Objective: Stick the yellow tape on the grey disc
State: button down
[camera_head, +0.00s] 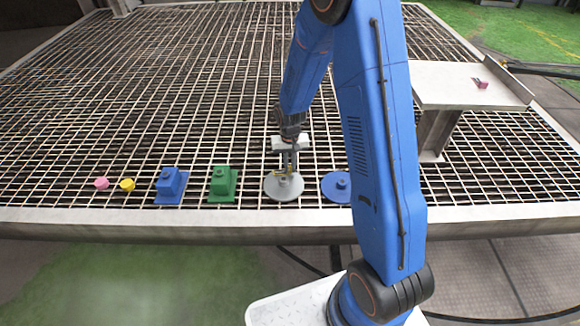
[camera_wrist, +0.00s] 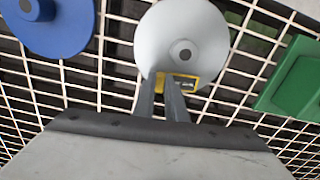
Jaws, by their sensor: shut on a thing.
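The grey disc (camera_head: 284,194) lies on the grating near its front edge, with a small knob at its centre. In the wrist view, the grey disc (camera_wrist: 180,25) is at the top middle. My gripper (camera_head: 287,172) points down over the disc. In the wrist view, my gripper (camera_wrist: 168,84) is shut on the yellow tape (camera_wrist: 190,84), a small yellow piece with a dark patch. The tape (camera_head: 278,174) is at the disc's near-side rim in the wrist view, beside the knob. I cannot tell whether the tape touches the disc.
A blue disc (camera_head: 338,184) lies right of the grey one, partly behind my arm. A green block (camera_head: 221,184), blue block (camera_head: 170,184), yellow piece (camera_head: 127,185) and pink piece (camera_head: 101,183) stand to the left. A raised metal shelf (camera_head: 450,85) holds a pink object (camera_head: 481,83). The grating behind is clear.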

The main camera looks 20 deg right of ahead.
jog(key=shift+f, duration=0.55)
dwell(0.9)
jog(key=c, duration=1.7)
grip_release()
jog(key=shift+r, duration=0.15)
jog(key=shift+r, duration=8.55)
